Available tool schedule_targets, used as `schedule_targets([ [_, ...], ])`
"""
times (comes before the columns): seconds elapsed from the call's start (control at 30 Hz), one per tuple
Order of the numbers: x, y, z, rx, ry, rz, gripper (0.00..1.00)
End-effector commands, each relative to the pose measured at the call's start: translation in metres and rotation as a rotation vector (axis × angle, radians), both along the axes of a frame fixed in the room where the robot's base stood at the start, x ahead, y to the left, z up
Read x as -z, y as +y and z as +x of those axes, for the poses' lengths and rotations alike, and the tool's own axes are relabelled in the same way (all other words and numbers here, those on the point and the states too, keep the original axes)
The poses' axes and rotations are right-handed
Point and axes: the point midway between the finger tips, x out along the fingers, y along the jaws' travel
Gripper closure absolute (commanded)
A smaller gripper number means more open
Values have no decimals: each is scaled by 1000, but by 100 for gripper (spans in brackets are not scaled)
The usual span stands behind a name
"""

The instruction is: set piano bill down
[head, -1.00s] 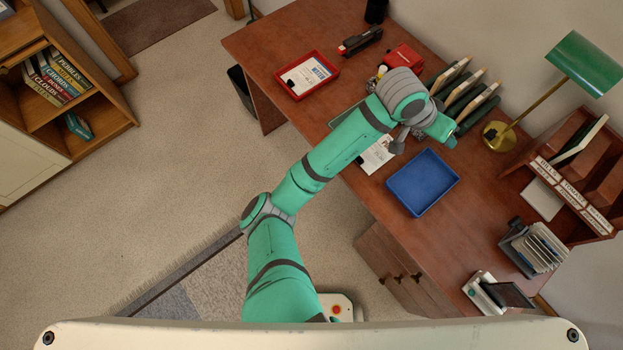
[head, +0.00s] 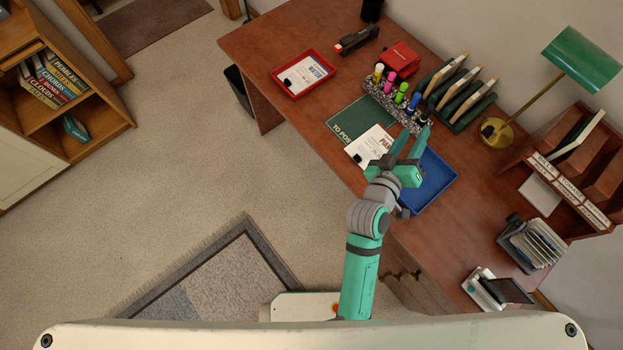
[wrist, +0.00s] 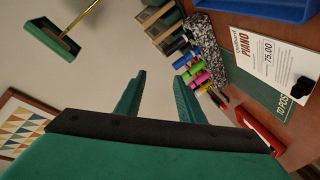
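The piano bill (head: 374,141), a white sheet printed PIANO and 75.00, lies on the desk, overlapping the green TO POST mat (head: 352,118). A small black piece sits at its near end. In the wrist view the bill (wrist: 262,52) also shows, lying across part of the mat (wrist: 270,98). My gripper (head: 413,132) is open and empty; in the head view it appears just right of the bill, in front of the blue tray (head: 440,182). In the wrist view the fingers (wrist: 156,82) stand apart with nothing between them.
A red tray (head: 325,86) holds a water bill at the left. A speckled holder (head: 385,99) with bright markers stands behind the mat. The green lamp (head: 585,63), a wooden sorter (head: 567,195) and a card holder (head: 535,245) are at the right.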

Motion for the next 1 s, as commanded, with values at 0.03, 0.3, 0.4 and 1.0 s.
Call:
schedule_targets([
  [0.03,13,14,-12,-48,10,10,65],
  [0.3,59,99,-76,-279,11,147,65],
  [0.4,70,130,-107,-342,4,231,65],
  [1.0,48,255,-258,-409,-136,744,65],
])
